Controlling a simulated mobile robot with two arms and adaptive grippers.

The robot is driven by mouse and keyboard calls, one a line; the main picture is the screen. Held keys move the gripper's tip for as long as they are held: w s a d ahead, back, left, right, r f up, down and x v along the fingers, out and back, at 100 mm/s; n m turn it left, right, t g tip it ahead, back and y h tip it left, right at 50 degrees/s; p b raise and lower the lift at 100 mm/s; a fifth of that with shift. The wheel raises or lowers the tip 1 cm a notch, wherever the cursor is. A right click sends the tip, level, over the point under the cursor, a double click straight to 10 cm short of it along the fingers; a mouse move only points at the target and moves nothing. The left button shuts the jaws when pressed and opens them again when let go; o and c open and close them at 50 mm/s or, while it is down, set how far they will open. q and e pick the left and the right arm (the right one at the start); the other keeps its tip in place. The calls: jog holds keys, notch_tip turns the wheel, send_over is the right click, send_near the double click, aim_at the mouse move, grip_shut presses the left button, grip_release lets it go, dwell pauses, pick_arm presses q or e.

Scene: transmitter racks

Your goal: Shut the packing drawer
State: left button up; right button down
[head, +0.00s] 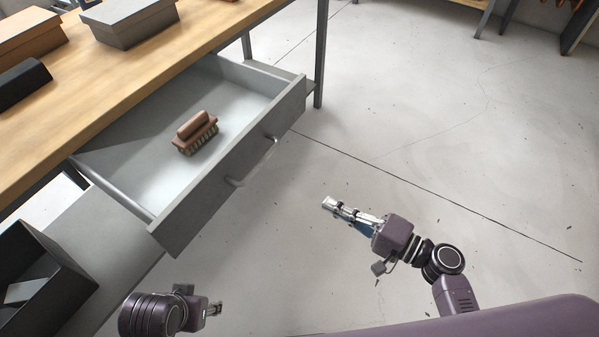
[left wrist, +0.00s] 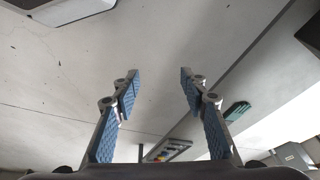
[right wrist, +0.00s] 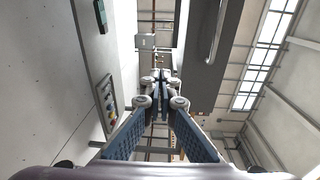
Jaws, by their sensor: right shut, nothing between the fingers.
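The packing drawer (head: 218,190) is grey and stands pulled out from under the wooden-topped bench in the head view. Its bar handle (head: 250,163) runs along the front panel. A brown brush (head: 195,133) lies inside on the drawer floor. My right gripper (head: 330,203) is shut and empty, apart from the drawer front and to its right in the head view.
The bench top (head: 75,85) carries a grey box (head: 130,22), a cardboard-brown box (head: 25,35) and a black object (head: 20,82). A black open bin (head: 40,285) stands at the lower left. The floor (head: 430,130) right of the drawer is clear.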

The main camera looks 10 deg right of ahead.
notch_tip(320, 180, up, 7)
jog(key=s+y+b, duration=0.1)
jog(key=y+b, duration=0.1)
jog(key=y, duration=0.1)
pick_arm(q)
jog(key=shift+w+d+f+p, duration=0.15)
jog(key=shift+d+f+p, duration=0.1)
jog(key=shift+f+p, duration=0.3)
jog(key=shift+w+d+f+p, duration=0.1)
jog(key=shift+d+f+p, duration=0.1)
jog(key=shift+f+p, duration=0.3)
pick_arm(e)
jog(key=r+x, duration=0.1)
jog(key=x, duration=1.2)
jog(key=shift+w+n+t, duration=0.4)
jog(key=shift+d+r, duration=0.1)
jog(key=shift+d, duration=0.05)
